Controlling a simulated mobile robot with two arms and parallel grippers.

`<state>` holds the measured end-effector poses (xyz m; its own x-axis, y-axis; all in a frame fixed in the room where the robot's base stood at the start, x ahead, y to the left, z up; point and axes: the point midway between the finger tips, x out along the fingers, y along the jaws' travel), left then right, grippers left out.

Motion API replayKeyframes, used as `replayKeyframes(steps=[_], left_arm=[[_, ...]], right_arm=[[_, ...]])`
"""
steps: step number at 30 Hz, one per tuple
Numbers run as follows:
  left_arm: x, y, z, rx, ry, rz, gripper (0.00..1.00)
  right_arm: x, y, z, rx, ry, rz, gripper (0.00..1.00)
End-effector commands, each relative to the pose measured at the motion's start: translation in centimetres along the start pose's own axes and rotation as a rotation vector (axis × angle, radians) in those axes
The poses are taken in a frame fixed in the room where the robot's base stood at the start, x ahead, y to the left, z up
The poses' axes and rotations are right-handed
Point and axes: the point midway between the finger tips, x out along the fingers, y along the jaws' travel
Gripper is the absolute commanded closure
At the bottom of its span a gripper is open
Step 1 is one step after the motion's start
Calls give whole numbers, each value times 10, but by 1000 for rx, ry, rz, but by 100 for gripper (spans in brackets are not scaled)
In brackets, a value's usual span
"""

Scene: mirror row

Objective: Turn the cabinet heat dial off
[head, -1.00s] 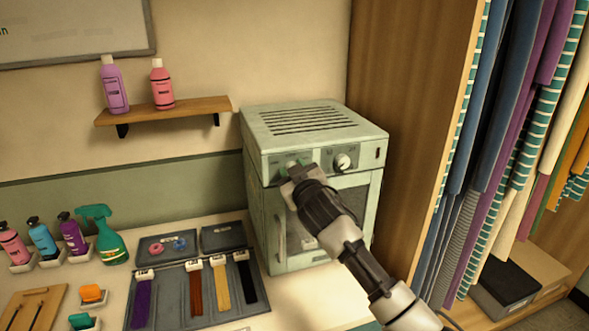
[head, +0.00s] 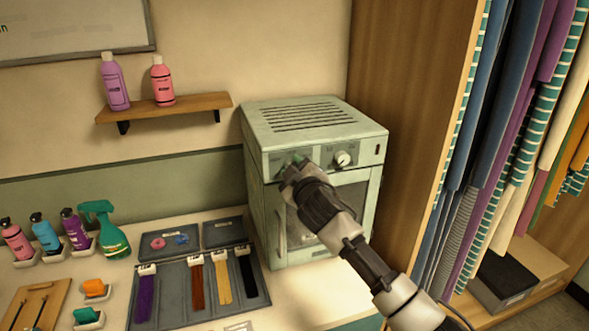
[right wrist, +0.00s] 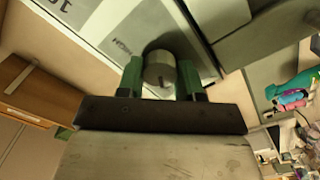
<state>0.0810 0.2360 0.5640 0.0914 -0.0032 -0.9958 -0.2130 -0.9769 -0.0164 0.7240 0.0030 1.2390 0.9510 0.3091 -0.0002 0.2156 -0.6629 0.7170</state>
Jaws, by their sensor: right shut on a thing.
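A pale green cabinet (head: 310,118) stands on the counter against the wall, its door closed. Its front panel has two dials. The right-hand dial (head: 342,159) is white and free. The left-hand dial is hidden behind my right gripper (head: 296,167) in the head view. In the right wrist view, my right gripper (right wrist: 160,82) has its green fingers on either side of a round grey dial (right wrist: 159,70), shut on it. Lettering that seems to read HIGH shows on the panel beside this dial. My left gripper is not in view.
A tray of coloured hair swatches (head: 172,298) lies on the counter left of the cabinet. A green spray bottle (head: 105,232) and several pump bottles stand further left. A wooden side panel (head: 405,120) and hanging towels are close on the right.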

Motion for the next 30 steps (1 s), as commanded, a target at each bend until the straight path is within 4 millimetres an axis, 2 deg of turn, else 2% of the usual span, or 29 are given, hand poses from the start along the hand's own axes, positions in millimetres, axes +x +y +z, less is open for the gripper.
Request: replayKeyframes(steps=[6, 7, 12, 23, 30], left_arm=[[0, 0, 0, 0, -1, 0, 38], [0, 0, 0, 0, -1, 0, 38], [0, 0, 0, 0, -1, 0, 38], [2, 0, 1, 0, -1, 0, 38], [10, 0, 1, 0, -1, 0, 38]], right_arm=[[0, -1, 1, -4, -2, -1, 88], [0, -1, 1, -3, -2, -1, 61], [0, -1, 1, -2, -2, -1, 38], [-4, 0, 1, 0, 0, 1, 38], [-32, -2, 2, -1, 1, 0, 38]])
